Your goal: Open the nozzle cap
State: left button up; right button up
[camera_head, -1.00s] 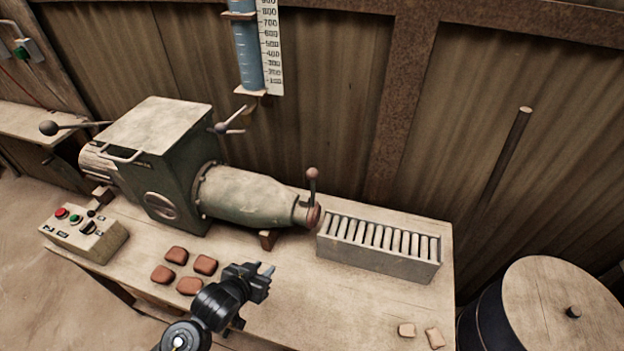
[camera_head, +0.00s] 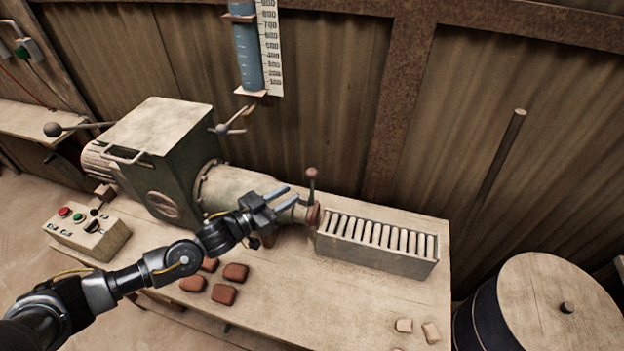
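The green press (camera_head: 165,160) stands on the workbench with its barrel (camera_head: 232,184) pointing right. At the barrel's end is a reddish nozzle cap (camera_head: 313,216), with a knobbed handle (camera_head: 311,182) standing upright on it. The cap sits against the nozzle end. My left gripper (camera_head: 288,197) is in front of the barrel, just left of the cap and handle. Its two fingers are apart, with nothing visible between them, and they point right toward the cap. It hides part of the barrel's front end. My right gripper is not in view.
A roller tray (camera_head: 378,262) sits just right of the cap. Several red clay lumps (camera_head: 224,294) lie below my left arm, and two pale pieces (camera_head: 431,333) lie at the front right. A control box (camera_head: 88,235) is at left, a drum (camera_head: 560,310) at right.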

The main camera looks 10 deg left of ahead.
aim_at(311, 182)
pick_arm(q)
jog(key=shift+p+x, duration=1.25)
jog(key=shift+x, duration=3.35)
grip_shut()
jog(key=shift+s, duration=0.1)
